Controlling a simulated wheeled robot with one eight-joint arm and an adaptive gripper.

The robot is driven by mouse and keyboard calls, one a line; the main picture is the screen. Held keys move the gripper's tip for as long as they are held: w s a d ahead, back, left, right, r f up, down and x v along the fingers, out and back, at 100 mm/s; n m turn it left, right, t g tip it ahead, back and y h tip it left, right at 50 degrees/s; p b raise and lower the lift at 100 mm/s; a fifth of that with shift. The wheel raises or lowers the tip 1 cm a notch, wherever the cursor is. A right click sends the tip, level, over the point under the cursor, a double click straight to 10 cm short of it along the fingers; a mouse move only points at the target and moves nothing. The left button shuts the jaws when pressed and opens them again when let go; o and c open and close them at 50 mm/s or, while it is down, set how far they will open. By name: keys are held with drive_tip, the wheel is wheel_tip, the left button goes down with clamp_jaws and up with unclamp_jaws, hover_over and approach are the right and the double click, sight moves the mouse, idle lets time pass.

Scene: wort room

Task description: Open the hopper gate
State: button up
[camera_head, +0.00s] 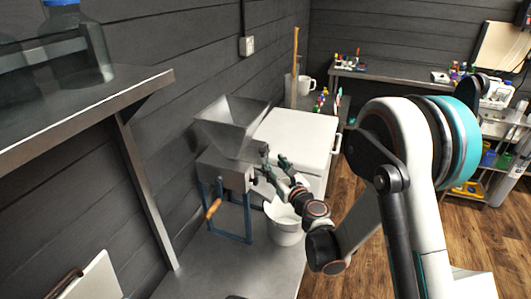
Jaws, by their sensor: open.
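A grain mill with a grey, flared metal hopper (233,122) stands on the metal bench, on a blue frame (233,238). Its crank has a wooden handle (213,209) at the lower left. My gripper (273,160) is at the right side of the mill, just below the hopper's rim, with its fingers apart. Nothing shows between the fingers. The hopper gate cannot be made out; the gripper and arm cover part of that side. I cannot tell whether the fingers touch the mill.
A white bucket (285,232) stands below my wrist, beside the mill. A white chest (297,137) is behind. A wall shelf (100,108) with a large bottle (90,45) juts in at left. The front of the bench (230,270) is mostly clear.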

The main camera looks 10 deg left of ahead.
sight(264, 152)
drive_tip(key=b+x, duration=0.1)
drive_tip(key=x, duration=0.6)
drive_tip(key=shift+w+a, duration=0.25)
drive_tip(key=shift+w, duration=0.05)
